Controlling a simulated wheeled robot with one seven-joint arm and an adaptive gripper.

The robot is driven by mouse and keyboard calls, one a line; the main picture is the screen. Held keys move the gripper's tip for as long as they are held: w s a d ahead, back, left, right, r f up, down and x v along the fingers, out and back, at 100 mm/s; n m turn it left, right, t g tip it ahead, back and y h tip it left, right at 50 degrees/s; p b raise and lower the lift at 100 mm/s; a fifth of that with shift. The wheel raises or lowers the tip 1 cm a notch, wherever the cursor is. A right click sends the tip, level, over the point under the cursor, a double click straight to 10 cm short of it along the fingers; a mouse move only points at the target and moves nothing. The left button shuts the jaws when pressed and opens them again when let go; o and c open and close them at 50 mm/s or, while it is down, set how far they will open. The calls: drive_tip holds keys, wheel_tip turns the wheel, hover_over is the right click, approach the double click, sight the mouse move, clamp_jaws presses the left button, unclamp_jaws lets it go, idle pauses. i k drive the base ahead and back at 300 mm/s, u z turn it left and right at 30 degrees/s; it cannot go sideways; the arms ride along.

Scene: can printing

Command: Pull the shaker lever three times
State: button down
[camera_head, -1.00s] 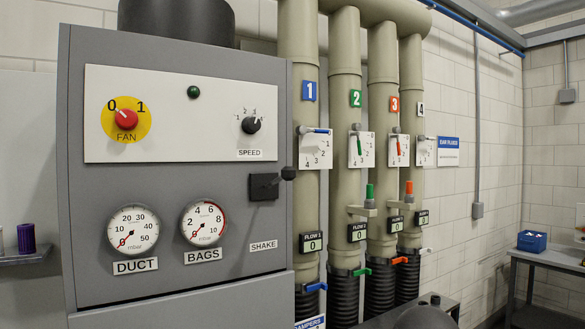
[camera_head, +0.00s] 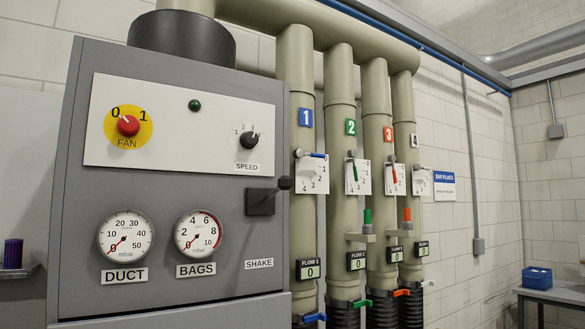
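The shaker lever (camera_head: 268,192) is a dark lever with a round black knob, set on a black square plate at the right side of the grey cabinet (camera_head: 170,285). It sticks out to the right and slightly up. The SHAKE label (camera_head: 259,264) sits below it on the cabinet front. My gripper is not in view, and nothing touches the lever.
The cabinet carries a red FAN knob (camera_head: 128,125), a SPEED knob (camera_head: 249,139), a DUCT gauge (camera_head: 125,236) and a BAGS gauge (camera_head: 198,232). Several numbered pipes with coloured handles stand close on the right. A blue bin (camera_head: 537,278) sits on a table at far right.

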sight(284, 183)
drive_tip(key=z, duration=0.85)
drive_tip(key=k, duration=0.75)
drive_tip(key=u, duration=1.2)
